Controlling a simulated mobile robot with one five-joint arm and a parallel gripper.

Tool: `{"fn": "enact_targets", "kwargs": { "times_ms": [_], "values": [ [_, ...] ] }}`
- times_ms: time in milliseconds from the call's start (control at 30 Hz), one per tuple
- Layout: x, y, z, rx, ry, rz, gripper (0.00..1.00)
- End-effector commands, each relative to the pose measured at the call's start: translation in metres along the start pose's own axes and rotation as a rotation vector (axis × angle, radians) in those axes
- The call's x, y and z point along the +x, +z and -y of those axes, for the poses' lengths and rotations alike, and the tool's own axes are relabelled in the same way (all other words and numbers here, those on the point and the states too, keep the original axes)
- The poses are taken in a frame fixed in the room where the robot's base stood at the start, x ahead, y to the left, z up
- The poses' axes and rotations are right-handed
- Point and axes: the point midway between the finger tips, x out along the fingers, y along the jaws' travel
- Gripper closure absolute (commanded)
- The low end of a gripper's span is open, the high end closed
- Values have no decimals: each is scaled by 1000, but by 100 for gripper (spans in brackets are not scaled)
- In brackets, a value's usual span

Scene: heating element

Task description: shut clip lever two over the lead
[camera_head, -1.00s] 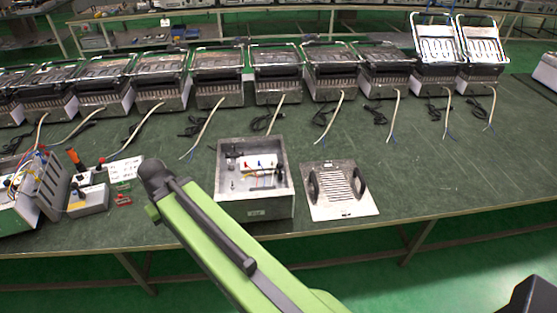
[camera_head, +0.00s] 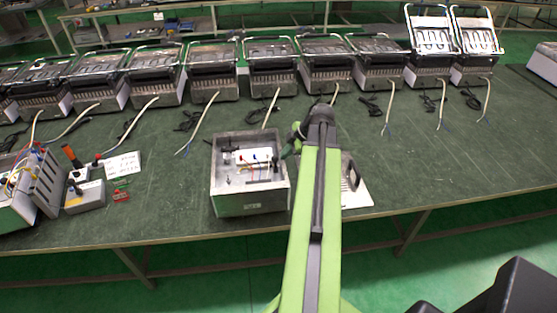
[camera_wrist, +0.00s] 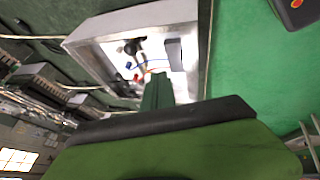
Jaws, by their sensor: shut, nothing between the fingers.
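The open metal box (camera_head: 250,204) stands on the green bench. Inside it is a white terminal block (camera_head: 252,155) with small coloured levers and thin red, yellow and blue leads. In the wrist view, the box (camera_wrist: 85,45) lies beyond my fingers, with blue and red clip levers (camera_wrist: 130,65) inside. Which one is lever two, and whether it is up or down, is too small to tell. My gripper (camera_head: 289,148) is at the box's right edge, near the block; its green fingers (camera_wrist: 157,92) are shut and empty. The wrist view shows the fingertips over the box, apart from the levers.
A slotted metal plate with black handles (camera_head: 357,190) lies right of the box, partly hidden by my arm. A row of grills (camera_head: 270,75) with trailing cables stands behind. A tester (camera_head: 85,195) and a white card (camera_head: 122,165) are at left. Bench right of the plate is clear.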

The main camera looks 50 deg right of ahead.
Motion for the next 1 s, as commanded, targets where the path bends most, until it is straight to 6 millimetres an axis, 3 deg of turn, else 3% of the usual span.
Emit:
{"fn": "enact_targets", "kwargs": {
  "times_ms": [33, 133, 533, 667, 1000],
  "values": [
    [-10, 17, -3, -24, 24, -2, 100],
    [-19, 32, -5, -70, 52, -4, 100],
    [-15, 36, -5, -82, 56, -4, 100],
    [7, 38, -4, -82, 55, -3, 100],
    [83, 39, -8, -82, 55, -3, 100]
  ]
}}
